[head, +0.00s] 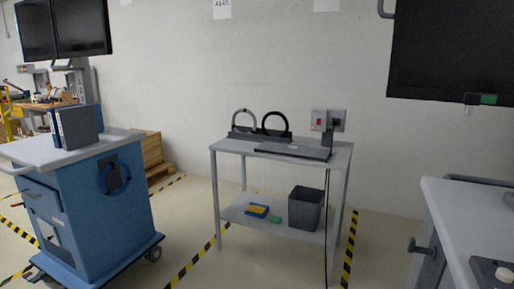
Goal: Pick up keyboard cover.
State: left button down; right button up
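A flat dark grey slab (293,151) lies on the top of the grey two-level table (232,146) in the middle of the head view. It may be the keyboard cover, but I cannot tell for certain at this distance. Two loop-shaped pieces on a dark base (262,135) stand just behind it to the left. Neither of my grippers shows in the head view.
A blue cart (105,205) with monitors stands left, and a grey cart (462,205) with a dark screen (450,50) stands right. A grey bin (305,209) sits on the table's lower shelf. Wooden pallets (150,152) lie behind. Floor before the table is clear.

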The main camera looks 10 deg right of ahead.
aim_at(322, 153)
jog(key=z, duration=0.2)
jog(key=i, duration=0.85)
jog(key=z, duration=0.95)
jog(key=k, duration=0.65)
jog(key=u, duration=0.25)
jog(key=i, duration=0.8)
jog(key=u, duration=0.7)
jog(key=i, duration=1)
jog(key=z, duration=0.45)
